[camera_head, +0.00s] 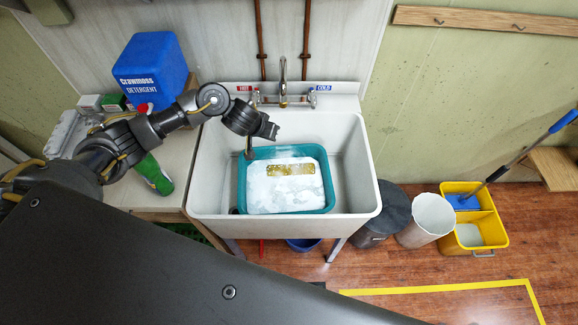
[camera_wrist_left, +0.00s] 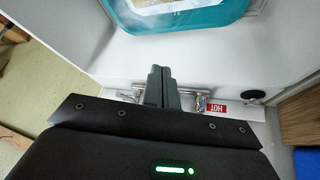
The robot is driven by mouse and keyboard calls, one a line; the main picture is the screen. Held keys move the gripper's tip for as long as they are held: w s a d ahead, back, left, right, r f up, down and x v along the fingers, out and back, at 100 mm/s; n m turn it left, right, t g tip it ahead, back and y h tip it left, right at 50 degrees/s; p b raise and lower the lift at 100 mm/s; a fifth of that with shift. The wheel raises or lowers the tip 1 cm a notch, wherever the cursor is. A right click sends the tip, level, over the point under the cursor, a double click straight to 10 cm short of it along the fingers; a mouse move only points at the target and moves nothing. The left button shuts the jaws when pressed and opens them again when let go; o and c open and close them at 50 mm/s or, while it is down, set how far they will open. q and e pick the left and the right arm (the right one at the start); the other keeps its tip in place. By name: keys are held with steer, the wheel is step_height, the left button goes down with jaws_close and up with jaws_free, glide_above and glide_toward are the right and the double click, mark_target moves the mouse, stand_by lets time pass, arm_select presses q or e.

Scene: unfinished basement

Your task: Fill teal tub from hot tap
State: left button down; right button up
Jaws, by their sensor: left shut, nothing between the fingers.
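The teal tub (camera_head: 241,190) sits in the white sink basin (camera_head: 352,170); its rim also shows at the top of the left wrist view (camera_wrist_left: 197,22). A white, patchy surface with a gold-brown patch (camera_head: 291,169) fills its inside; I cannot tell what it is. The chrome tap spout (camera_head: 283,70) stands at the back of the sink, with no visible stream. The red HOT label (camera_head: 244,88) is left of it and also shows in the left wrist view (camera_wrist_left: 217,108). My left gripper (camera_head: 272,131) is shut and empty, above the tub's back edge, in front of the taps. My right gripper is out of view.
Right of the sink are a dark bin (camera_head: 384,222), a white bucket (camera_head: 427,218) and a yellow mop bucket (camera_head: 486,232). The COLD label (camera_head: 323,88) is right of the spout.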

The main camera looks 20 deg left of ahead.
arm_select(q)
steer(key=s+d+f+m+t+h, duration=0.1)
steer(key=s+d+m, duration=0.1)
steer(key=s+d, duration=0.6)
steer(key=shift+s+d+h, duration=0.25)
steer(key=shift+d+h, duration=0.05)
steer(key=shift+d, duration=0.7)
steer(key=shift+f, duration=0.15)
